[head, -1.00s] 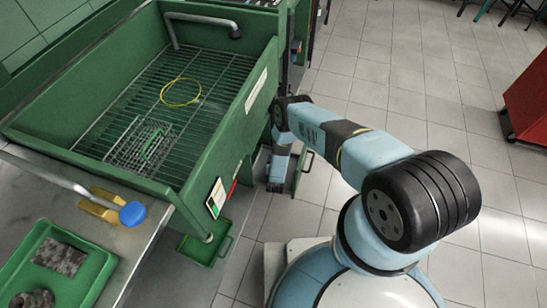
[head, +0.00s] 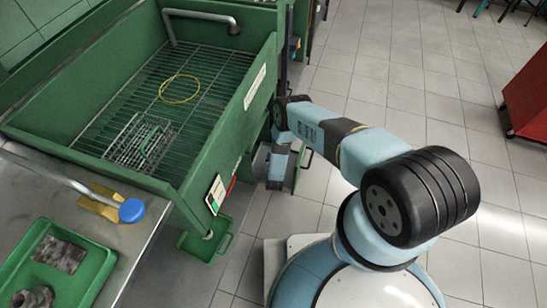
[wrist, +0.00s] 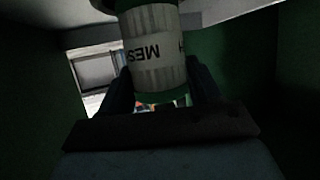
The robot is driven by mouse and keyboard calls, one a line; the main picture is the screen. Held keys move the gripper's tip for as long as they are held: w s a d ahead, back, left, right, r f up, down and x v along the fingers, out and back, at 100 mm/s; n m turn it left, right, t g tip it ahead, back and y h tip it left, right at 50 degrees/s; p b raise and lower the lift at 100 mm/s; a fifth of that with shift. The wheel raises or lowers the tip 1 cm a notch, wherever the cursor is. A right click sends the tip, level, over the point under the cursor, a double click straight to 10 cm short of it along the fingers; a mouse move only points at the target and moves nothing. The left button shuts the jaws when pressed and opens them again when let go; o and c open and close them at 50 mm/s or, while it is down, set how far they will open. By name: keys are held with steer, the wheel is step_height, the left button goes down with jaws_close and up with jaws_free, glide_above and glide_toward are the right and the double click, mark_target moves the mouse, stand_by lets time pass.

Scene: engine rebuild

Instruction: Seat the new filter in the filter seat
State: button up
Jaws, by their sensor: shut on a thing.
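The filter (wrist: 156,45) is a pale, pleated-looking cylinder with a dark-lettered band, upside down in the wrist view. My gripper (wrist: 160,82) is shut on it, with one dark finger on each side. Its upper end in the picture meets a dark green part below a pale surface; I cannot tell whether they touch. No filter seat can be made out clearly. In the head view, my arm reaches down beside the green wash tank (head: 211,135); the gripper and filter are hidden there.
Dark green walls stand close on both sides in the wrist view. In the head view, a wire basket (head: 139,143) and a yellow ring (head: 180,89) lie in the tank. A green tray (head: 99,262) with metal parts lies on the bench. The tiled floor at right is open.

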steer(key=shift+s, duration=0.35)
stand_by(0.6)
steer(key=shift+f, duration=0.45)
stand_by(0.4)
steer(key=o, duration=0.9)
steer(key=shift+c, duration=0.2)
steer(key=v, duration=1.1)
steer(key=shift+s+f, duration=0.1)
steer(key=shift+s, duration=0.15)
stand_by(0.4)
